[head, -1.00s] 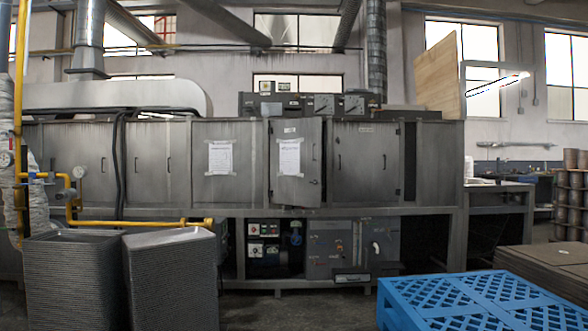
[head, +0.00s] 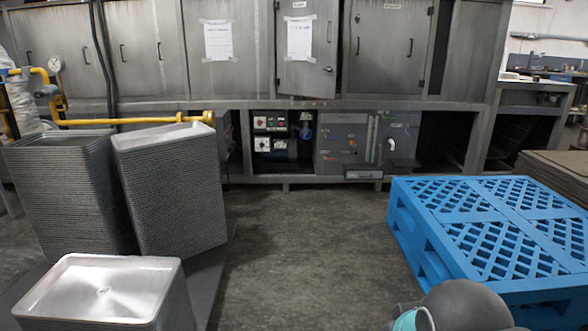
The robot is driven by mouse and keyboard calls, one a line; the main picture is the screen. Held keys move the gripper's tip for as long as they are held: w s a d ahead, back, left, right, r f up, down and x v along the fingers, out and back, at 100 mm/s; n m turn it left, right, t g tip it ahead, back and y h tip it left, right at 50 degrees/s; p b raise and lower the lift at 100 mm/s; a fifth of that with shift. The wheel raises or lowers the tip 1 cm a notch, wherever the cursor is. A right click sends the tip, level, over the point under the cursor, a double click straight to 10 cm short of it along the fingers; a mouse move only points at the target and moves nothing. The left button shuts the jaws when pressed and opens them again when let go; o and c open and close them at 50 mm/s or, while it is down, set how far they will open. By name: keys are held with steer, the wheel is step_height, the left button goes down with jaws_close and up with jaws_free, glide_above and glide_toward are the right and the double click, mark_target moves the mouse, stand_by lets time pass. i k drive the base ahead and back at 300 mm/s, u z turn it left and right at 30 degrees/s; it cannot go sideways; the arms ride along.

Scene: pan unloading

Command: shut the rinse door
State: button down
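The machine's grey metal front has several doors, and their small labels are too small to read. One narrow door (head: 306,72) with a paper sheet taped on it stands slightly ajar in the head view. Its right edge sits forward of the frame, with a dark gap beside it, and its small handle (head: 328,69) is near that edge. My gripper is not in view; only a rounded grey part of my arm with a teal ring shows at the bottom right.
Stacks of metal trays (head: 172,190) stand at left, with a lower tray stack (head: 100,290) in front. A blue pallet (head: 490,225) fills the right. Bare floor (head: 290,235) lies between them up to the machine. A yellow pipe (head: 130,121) runs along its lower left.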

mark_target(307, 31)
steer(key=z, duration=0.05)
steer(key=i, duration=1.85)
steer(key=z, duration=0.3)
steer(key=i, duration=2.1)
steer(key=z, duration=0.2)
